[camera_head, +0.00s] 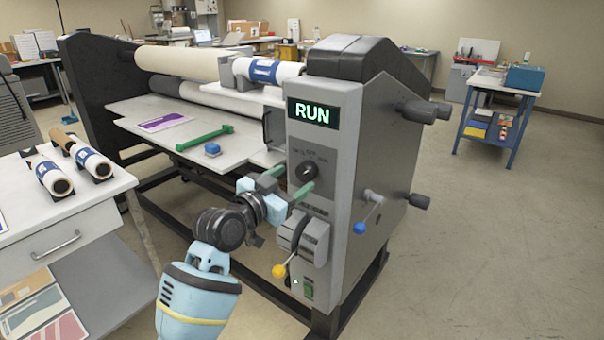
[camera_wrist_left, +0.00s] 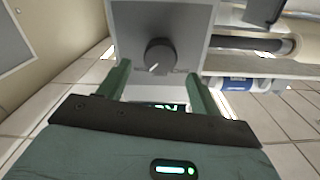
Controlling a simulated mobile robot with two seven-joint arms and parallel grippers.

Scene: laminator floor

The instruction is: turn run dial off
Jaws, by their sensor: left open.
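The run dial (camera_head: 305,172) is a black round knob on the grey front panel of the laminator, below a display (camera_head: 312,112) that reads RUN in green. In the left wrist view the dial (camera_wrist_left: 160,56) shows a white pointer mark and sits ahead of the fingers, about midway between them. My left gripper (camera_head: 287,181) is open, its two green fingers pointing at the panel, one at each side of the dial's lower left. In the wrist view the left gripper (camera_wrist_left: 157,85) is empty, and no contact with the dial shows. My right gripper is not in view.
A lever with a yellow knob (camera_head: 279,271) stands below the dial. A blue-tipped crank (camera_head: 360,227) is on the machine's right side.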

